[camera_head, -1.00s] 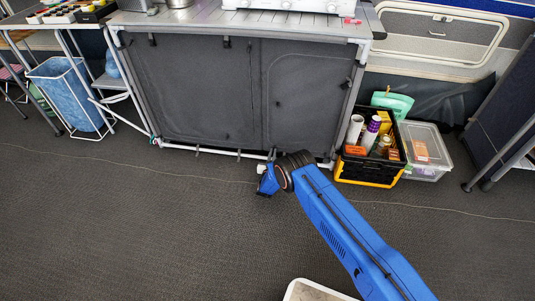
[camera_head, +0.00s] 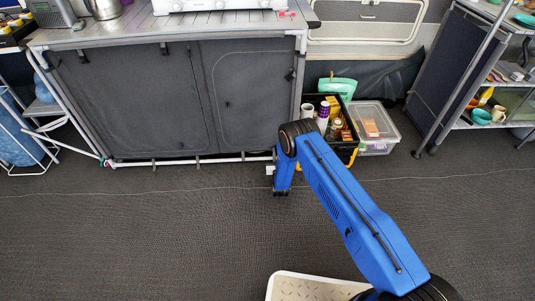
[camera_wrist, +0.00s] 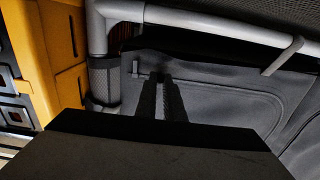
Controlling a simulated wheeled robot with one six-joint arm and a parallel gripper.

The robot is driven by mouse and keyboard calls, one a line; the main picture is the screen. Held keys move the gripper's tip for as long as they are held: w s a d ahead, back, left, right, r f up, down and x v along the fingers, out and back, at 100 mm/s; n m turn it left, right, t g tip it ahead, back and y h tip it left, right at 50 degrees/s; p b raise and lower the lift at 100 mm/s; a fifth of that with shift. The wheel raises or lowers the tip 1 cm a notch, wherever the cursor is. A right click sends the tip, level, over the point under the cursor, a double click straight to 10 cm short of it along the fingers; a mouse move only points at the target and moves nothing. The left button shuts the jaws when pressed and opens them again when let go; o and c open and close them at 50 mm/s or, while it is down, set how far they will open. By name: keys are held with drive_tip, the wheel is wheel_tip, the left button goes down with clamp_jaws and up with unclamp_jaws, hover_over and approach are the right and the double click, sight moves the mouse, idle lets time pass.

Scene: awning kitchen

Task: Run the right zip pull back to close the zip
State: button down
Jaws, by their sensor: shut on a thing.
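The cabinet (camera_head: 255,90) has a dark fabric front, with a curved zip line (camera_head: 225,52) on its right door. My arm's wrist covers the cabinet's lower right corner in the head view, and my fingers cannot be made out there. In the wrist view my gripper (camera_wrist: 163,76) has its two dark fingers close together, with a narrow gap. Their tips are at the fabric front (camera_wrist: 215,92), beside the grey corner tubing. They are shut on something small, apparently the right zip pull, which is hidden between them. A curved seam shows to the right of the fingers.
A black and yellow crate (camera_head: 354,153) of bottles and boxes stands close right of my wrist; its yellow side (camera_wrist: 35,50) fills the wrist view's left. Beside it is a clear bin (camera_head: 378,127). A shelf unit (camera_head: 490,70) stands far right. The floor in front is clear.

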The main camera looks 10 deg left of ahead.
drive_tip(key=shift+d+f, duration=0.1)
drive_tip(key=shift+d, duration=0.35)
drive_tip(key=shift+w, duration=0.1)
drive_tip(key=c, duration=1.9)
unclamp_jaws()
drive_tip(key=shift+o, duration=0.2)
drive_tip(key=v, duration=1.7)
drive_tip(key=shift+s, duration=0.25)
drive_tip(key=shift+w, duration=0.1)
